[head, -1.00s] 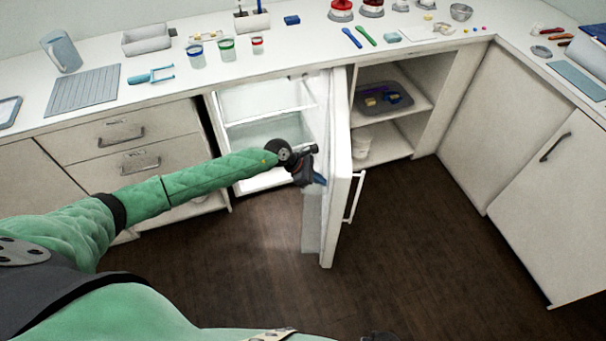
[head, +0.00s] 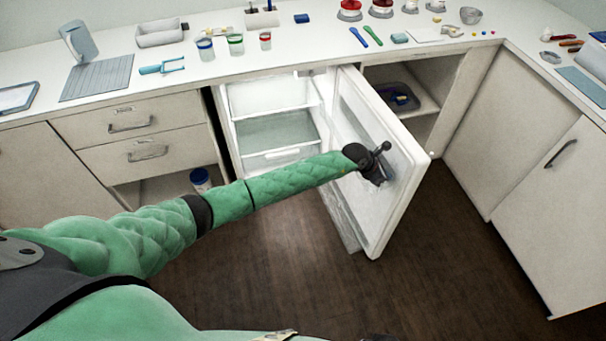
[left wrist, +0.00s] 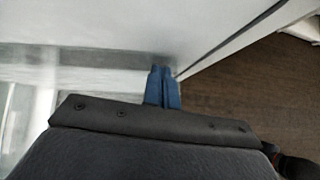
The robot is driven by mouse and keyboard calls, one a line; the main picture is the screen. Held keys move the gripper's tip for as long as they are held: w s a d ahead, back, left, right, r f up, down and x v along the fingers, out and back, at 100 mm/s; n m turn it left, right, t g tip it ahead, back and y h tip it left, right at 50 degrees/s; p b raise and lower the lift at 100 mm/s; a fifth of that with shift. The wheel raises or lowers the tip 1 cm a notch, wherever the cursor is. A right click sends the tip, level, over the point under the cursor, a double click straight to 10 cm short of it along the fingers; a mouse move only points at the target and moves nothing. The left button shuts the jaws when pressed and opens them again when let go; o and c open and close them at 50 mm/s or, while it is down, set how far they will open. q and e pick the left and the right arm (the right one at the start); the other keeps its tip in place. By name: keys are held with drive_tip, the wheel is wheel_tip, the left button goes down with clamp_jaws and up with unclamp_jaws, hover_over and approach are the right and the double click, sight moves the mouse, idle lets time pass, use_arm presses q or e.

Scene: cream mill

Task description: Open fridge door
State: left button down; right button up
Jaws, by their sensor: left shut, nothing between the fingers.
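The white fridge door (head: 405,190) stands open, swung out to the right, its inner face turned towards me. The fridge interior (head: 270,130) shows pale shelves and a drawer, lit white. My left gripper (head: 388,172) is against or very near the inner face of the door, close to its free edge. In the left wrist view the blue fingertips (left wrist: 162,88) are together with nothing between them, beside the door's inner face (left wrist: 130,30). The outer handle of the door is hidden. My right gripper is not in view.
Drawers (head: 140,137) are left of the fridge. An open shelf with a grey tray (head: 400,97) is behind the door, and a closed cabinet (head: 560,210) stands at the right. The dark floor (head: 300,270) in front is clear.

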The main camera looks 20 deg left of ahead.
sight(394, 172)
use_arm(q)
drive_tip(key=shift+w+d+n+t, duration=0.25)
drive_tip(key=shift+w+d, duration=0.25)
drive_tip(key=shift+d, duration=0.3)
drive_tip(key=shift+w+d+n+t, duration=0.15)
drive_tip(key=shift+w+d+n, duration=0.1)
drive_tip(key=shift+w+d, duration=0.4)
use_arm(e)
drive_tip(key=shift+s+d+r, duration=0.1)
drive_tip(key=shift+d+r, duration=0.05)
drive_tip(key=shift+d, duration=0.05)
use_arm(q)
drive_tip(key=shift+s+d, duration=0.15)
